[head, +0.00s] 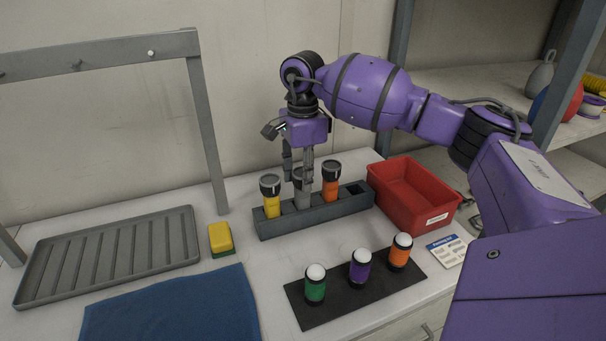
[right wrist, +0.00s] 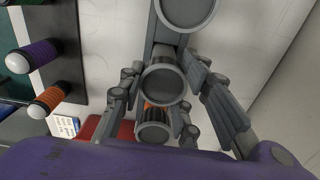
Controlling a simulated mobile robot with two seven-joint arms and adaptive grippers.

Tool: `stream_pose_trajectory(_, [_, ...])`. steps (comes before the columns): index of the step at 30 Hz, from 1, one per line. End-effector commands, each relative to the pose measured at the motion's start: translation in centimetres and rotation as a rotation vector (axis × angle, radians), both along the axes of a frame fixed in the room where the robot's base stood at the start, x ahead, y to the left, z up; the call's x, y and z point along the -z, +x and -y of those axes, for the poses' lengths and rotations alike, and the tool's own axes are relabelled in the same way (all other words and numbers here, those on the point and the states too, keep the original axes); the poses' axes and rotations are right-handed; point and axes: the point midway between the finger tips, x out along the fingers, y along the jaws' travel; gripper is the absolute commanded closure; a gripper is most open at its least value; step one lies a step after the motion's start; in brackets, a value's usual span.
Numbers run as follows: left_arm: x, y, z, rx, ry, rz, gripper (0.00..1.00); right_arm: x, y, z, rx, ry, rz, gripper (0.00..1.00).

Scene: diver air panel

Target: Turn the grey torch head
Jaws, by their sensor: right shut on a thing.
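The grey torch (head: 302,196) stands upright in the middle of a dark grey rack (head: 330,212), between a yellow torch (head: 271,204) and an orange torch (head: 330,188). My right gripper (head: 302,180) points down over the grey torch, with its fingers on either side of the head. It is shut on the grey torch head, whose round grey face shows between the fingers in the right wrist view (right wrist: 164,85). The fingers hide part of the head in the head view. My left gripper is not in view.
A red bin (head: 412,205) stands right of the rack. In front, a black mat (head: 335,306) holds green, purple and orange capped cylinders. A ridged grey tray (head: 110,258), a yellow-green sponge (head: 220,238) and a blue cloth (head: 175,310) lie left. A grey frame (head: 208,140) rises behind the tray.

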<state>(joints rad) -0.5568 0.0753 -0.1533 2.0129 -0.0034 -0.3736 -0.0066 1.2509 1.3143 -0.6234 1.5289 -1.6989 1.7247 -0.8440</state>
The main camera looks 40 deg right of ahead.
Motion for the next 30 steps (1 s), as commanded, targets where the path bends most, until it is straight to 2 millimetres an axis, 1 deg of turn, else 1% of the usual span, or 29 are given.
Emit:
stream_pose_trajectory(8, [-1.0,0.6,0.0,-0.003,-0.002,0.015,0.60,-0.1,0.0,-0.1,0.154,0.000,-0.001,0.95])
stream_pose_trajectory(14, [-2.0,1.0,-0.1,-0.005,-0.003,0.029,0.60,-0.2,0.1,-0.2,0.335,0.002,0.001,0.95])
stream_pose_trajectory(24, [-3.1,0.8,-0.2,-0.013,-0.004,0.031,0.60,-0.2,0.2,-0.4,0.658,0.002,0.000,0.95])
stream_pose_trajectory(30, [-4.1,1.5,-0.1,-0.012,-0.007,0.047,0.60,-0.2,0.3,-0.5,0.848,0.003,0.001,0.95])
